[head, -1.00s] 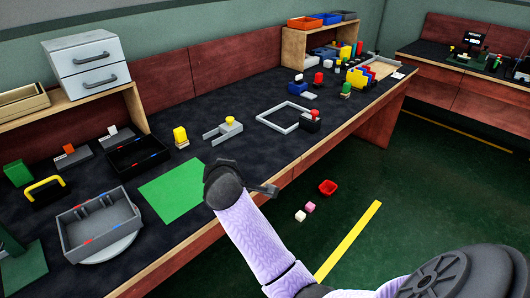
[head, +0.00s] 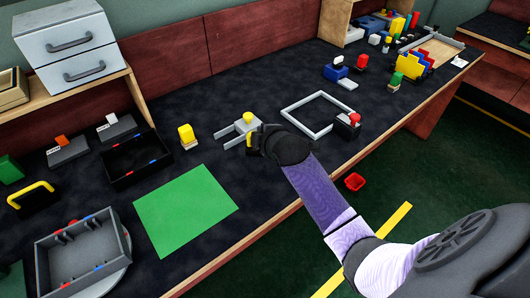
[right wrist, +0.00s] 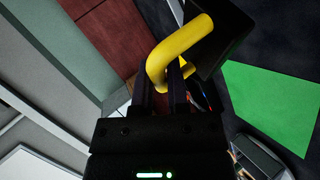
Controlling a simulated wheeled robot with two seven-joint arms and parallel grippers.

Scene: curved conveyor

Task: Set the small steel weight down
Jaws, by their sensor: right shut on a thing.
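My right gripper (head: 256,142) is above the table, near the grey forked fixture (head: 228,133) with a yellow knob. In the right wrist view, its fingers (right wrist: 167,98) are shut on the bent yellow handle (right wrist: 180,47) of a dark block (right wrist: 225,40). This appears to be the small steel weight; in the head view the gripper mostly hides it, with only a bit of yellow showing. Whether it touches anything below cannot be told. A similar dark block with a yellow handle (head: 32,194) stands at the far left. My left gripper is out of view.
A bare green mat (head: 185,210) lies left of my arm; it also shows in the right wrist view (right wrist: 268,108). A grey square frame (head: 318,106) lies right of the gripper. A black tray (head: 118,180) and a grey tray (head: 62,284) are at left. A red bin (head: 354,182) is on the floor.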

